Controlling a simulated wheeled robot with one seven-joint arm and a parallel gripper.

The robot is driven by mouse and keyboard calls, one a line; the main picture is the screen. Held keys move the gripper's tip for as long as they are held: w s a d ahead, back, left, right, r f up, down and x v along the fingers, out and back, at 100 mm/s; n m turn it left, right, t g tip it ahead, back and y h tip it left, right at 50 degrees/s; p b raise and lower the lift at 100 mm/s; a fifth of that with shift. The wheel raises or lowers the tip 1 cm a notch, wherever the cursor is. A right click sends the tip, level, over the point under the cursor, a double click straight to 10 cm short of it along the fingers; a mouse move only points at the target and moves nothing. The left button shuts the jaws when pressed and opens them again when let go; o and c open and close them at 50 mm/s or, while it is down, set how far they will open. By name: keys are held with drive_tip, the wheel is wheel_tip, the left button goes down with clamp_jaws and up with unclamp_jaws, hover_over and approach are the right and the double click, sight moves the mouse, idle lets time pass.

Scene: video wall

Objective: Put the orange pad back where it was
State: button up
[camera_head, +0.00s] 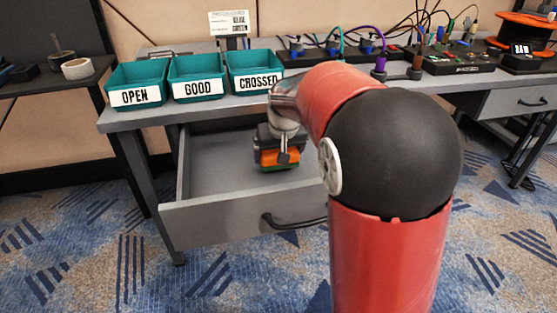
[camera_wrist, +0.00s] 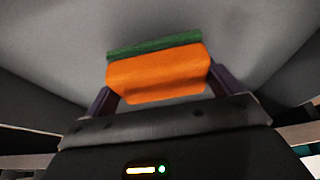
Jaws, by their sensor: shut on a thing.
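The orange pad (camera_wrist: 158,76) is between the two fingers of my gripper (camera_wrist: 163,90) in the wrist view, and the gripper is shut on it. A green layer (camera_wrist: 155,45) runs along the pad's far side. In the head view my gripper (camera_head: 279,160) is over the open grey drawer (camera_head: 200,214), inside its walls, with a bit of orange showing at its lower end. I cannot tell whether the pad touches the drawer's floor. The part of the drawer to the right is hidden by my arm.
Three teal bins labelled OPEN (camera_head: 137,84), GOOD (camera_head: 197,78) and CROSSED (camera_head: 253,70) stand on the grey bench (camera_head: 125,119) above the drawer. Cables and black boxes fill the bench to the right. The visible drawer floor is bare.

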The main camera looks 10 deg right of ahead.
drive_tip(key=shift+f, duration=1.2)
drive_tip(key=shift+f, duration=0.1)
drive_tip(key=o, duration=0.7)
drive_tip(key=shift+o, duration=0.2)
drive_tip(key=shift+s+r, duration=0.1)
drive_tip(key=shift+r, duration=0.35)
drive_tip(key=v, duration=1.1)
drive_tip(key=shift+p, duration=0.4)
drive_tip(key=shift+s+r, duration=0.1)
drive_tip(key=shift+r, duration=0.05)
